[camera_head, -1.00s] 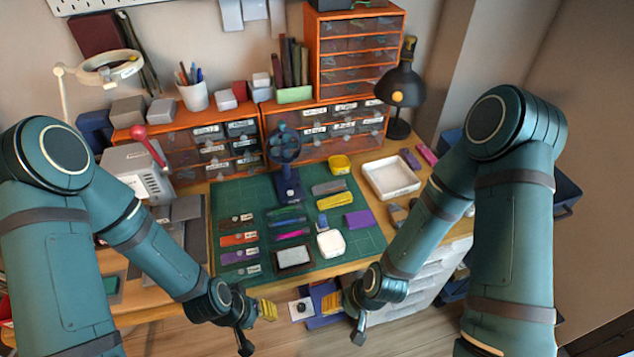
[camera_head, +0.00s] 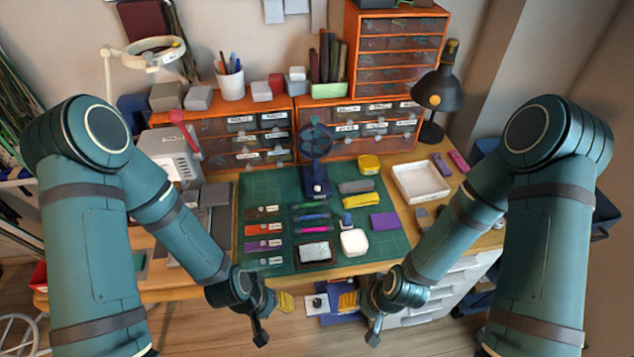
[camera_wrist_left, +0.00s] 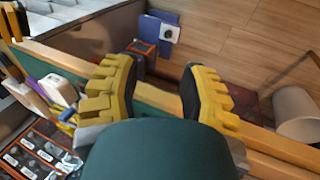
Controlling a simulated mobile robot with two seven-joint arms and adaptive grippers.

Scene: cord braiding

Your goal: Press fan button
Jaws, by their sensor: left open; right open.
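A small dark blue desk fan (camera_head: 316,150) stands upright at the back of the green cutting mat (camera_head: 388,228) in the head view. Its base (camera_head: 317,184) faces me; a small light spot shows there, too small to tell if it is the button. My left gripper (camera_head: 284,302) is open and empty in front of the table edge, apart from the fan. It also shows in the left wrist view (camera_wrist_left: 160,85), with its yellow-padded fingers spread. My right gripper (camera_head: 350,302) is open and empty, also in front of the table edge and apart from the fan.
A white tray (camera_head: 421,182) and a black lamp (camera_head: 438,92) stand at right. Orange drawer units (camera_head: 343,152) line the back. A grey machine (camera_head: 171,151) stands at left.

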